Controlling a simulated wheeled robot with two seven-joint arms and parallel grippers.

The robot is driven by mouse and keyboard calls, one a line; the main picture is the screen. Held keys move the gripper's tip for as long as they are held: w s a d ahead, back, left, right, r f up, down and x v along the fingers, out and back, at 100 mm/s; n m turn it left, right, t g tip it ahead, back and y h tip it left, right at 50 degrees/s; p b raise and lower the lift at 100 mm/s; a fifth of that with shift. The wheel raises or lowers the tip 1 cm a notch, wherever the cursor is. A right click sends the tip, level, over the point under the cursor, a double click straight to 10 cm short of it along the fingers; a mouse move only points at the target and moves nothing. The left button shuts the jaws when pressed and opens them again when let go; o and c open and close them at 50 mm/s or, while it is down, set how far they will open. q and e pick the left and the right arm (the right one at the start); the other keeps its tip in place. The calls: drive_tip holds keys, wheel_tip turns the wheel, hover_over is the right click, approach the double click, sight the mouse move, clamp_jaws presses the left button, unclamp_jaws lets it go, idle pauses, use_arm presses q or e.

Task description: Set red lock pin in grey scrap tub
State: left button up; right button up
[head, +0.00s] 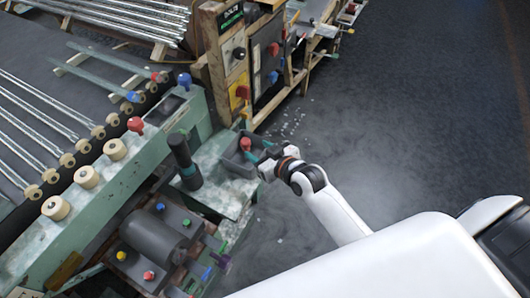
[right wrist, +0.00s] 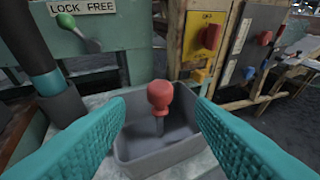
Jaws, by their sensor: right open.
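The red lock pin (right wrist: 160,98) has a round red head and a dark shank. In the right wrist view it is upright within the outline of the grey scrap tub (right wrist: 176,152), between my spread fingers and apart from both. Whether its shank touches the tub floor is unclear. In the head view the pin's red head (head: 246,143) shows over the tub (head: 229,158). My right gripper (right wrist: 160,128) is open, its teal fingers on either side of the tub; in the head view it is at the tub's right side (head: 262,155). My left gripper is out of view.
A dark upright cylinder (head: 184,160) stands left of the tub. The green machine frame (right wrist: 100,42) with a "LOCK FREE" label and a wooden control panel (right wrist: 205,45) stand behind it. Open floor (head: 400,110) lies to the right.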

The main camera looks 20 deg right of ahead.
drive_tip(key=shift+v, duration=1.25)
drive_tip(key=s+f+m+g+h, duration=0.1)
drive_tip(key=s+f+g+h, duration=0.15)
drive_tip(key=s+g, duration=1.4)
drive_tip(key=s+f+t, duration=0.3)
drive_tip(key=s+f, duration=0.1)
drive_tip(key=f, duration=0.8)
drive_tip(key=s+f+t, duration=0.3)
drive_tip(key=f, duration=0.9)
drive_tip(key=s+d+f+g, duration=0.1)
drive_tip(key=s+d+f, duration=0.1)
drive_tip(key=s+f, duration=0.6)
drive_tip(key=s+d+f+h, duration=0.1)
drive_tip(key=s+d+f, duration=0.1)
drive_tip(key=s+f, duration=0.7)
drive_tip(key=shift+s+f+g, duration=0.2)
drive_tip(key=shift+f+g, duration=0.15)
